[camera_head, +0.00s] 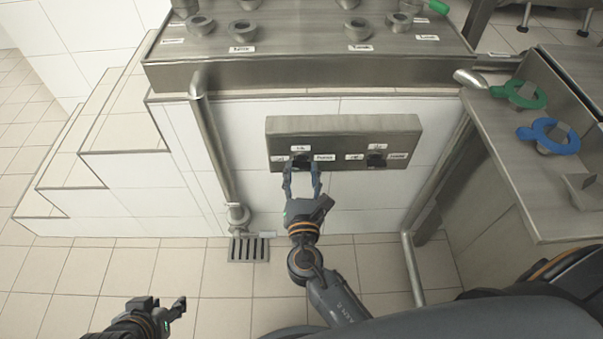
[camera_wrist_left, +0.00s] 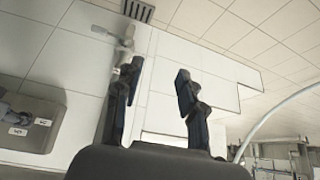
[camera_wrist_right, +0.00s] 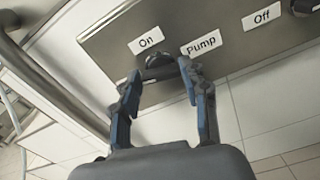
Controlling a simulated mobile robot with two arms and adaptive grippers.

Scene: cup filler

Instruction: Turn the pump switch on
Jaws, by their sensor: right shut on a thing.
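The pump switch is a dark round knob (camera_wrist_right: 158,64) on a grey metal panel (camera_head: 343,127). The "On" label (camera_wrist_right: 146,40) is just above it and the "Pump" label (camera_wrist_right: 201,42) is to its right in the right wrist view. In the head view the knob is mostly hidden by my fingers. My right gripper (camera_head: 302,168) is shut on the knob, one finger on each side; it also shows in the right wrist view (camera_wrist_right: 160,72). Which way the knob points is unclear. My left gripper (camera_head: 170,312) is open and empty, low at the left, away from the panel.
A second dark knob (camera_head: 376,160) sits further right on the panel, with an "Off" label (camera_wrist_right: 262,15) beside it. A metal pipe (camera_head: 212,140) runs down left to a floor drain (camera_head: 248,249). A steel counter (camera_head: 520,190) with green and blue rings stands right.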

